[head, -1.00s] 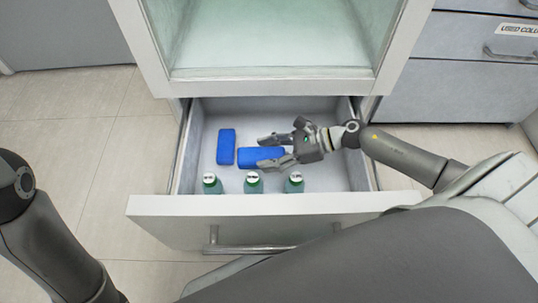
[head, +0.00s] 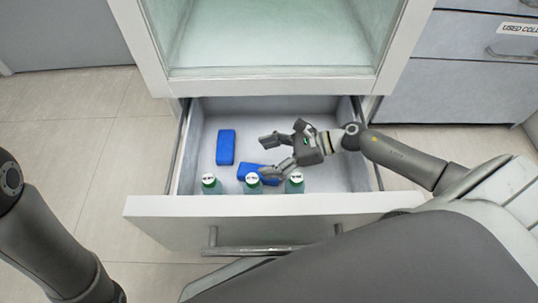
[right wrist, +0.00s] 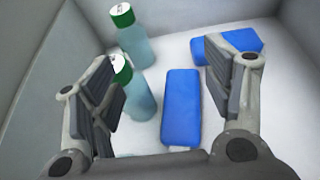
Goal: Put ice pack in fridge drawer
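Two blue ice packs lie in the pulled-out fridge drawer (head: 205,130). The left ice pack (head: 225,147) lies lengthwise front to back; it also shows far off in the right wrist view (right wrist: 232,43). The other ice pack (head: 250,172) lies behind the bottles, partly hidden by a bottle and a finger. In the right wrist view this nearer ice pack (right wrist: 181,108) lies below the spread fingers. My right gripper (head: 270,156) is inside the drawer, open and empty, pointing left. My left gripper is out of view; only the left arm shows.
The open fridge compartment (head: 270,45) is above the drawer. Grey cabinet drawers (head: 455,90) stand at right. The drawer floor's back and right areas are clear.

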